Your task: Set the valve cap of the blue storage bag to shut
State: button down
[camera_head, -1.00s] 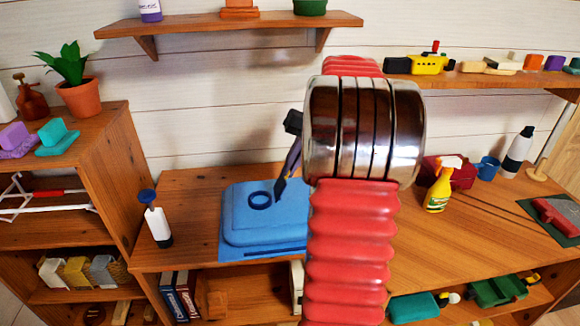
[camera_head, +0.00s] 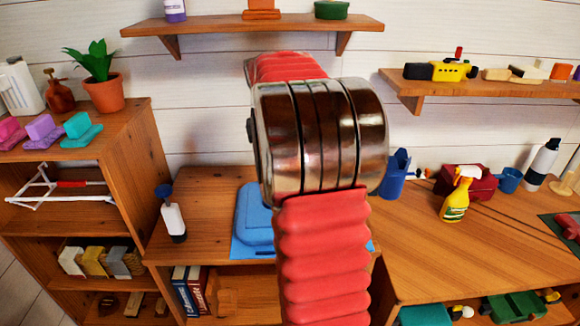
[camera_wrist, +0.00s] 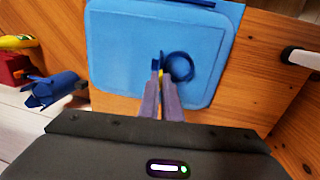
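The blue storage bag (camera_wrist: 120,40) lies flat on the wooden desk, and its left part shows in the head view (camera_head: 250,215). A dark blue ring-shaped valve (camera_wrist: 190,70) is on its top. My gripper (camera_wrist: 159,66) is over the bag, its dark-tipped fingers close together at the valve's left edge in the wrist view. A small yellow spot shows by the tips. I cannot tell whether they touch the valve, or how the cap stands. In the head view my arm hides the gripper and valve.
A white bottle with a dark blue top (camera_head: 173,222) stands left of the bag. Right of my arm are a blue container (camera_head: 394,178), a yellow spray bottle (camera_head: 455,200) and a red box (camera_head: 480,183). A shelf (camera_head: 250,27) hangs above.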

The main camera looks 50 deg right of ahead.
jog(key=w+a+f+g+h, duration=0.2)
jog(key=w+a+g+h, duration=0.1)
jog(key=w+a+f+g+h, duration=0.1)
jog(key=g+h, duration=0.1)
jog(key=shift+w+a+f, duration=0.25)
jog(key=shift+a+f, duration=0.05)
jog(key=shift+a, duration=0.1)
jog(key=shift+w+a+f, duration=0.25)
jog(key=shift+f, duration=0.35)
jog(key=shift+w+a+f, duration=0.25)
jog(key=shift+a+f, duration=0.05)
jog(key=shift+f, duration=0.35)
jog(key=shift+w+a+f, duration=0.25)
jog(key=shift+f, duration=0.35)
jog(key=c, duration=2)
grip_release()
jog(key=shift+r, duration=0.1)
jog(key=v, duration=1.3)
jog(key=shift+w+a+r, duration=0.15)
jog(key=shift+w+r, duration=0.05)
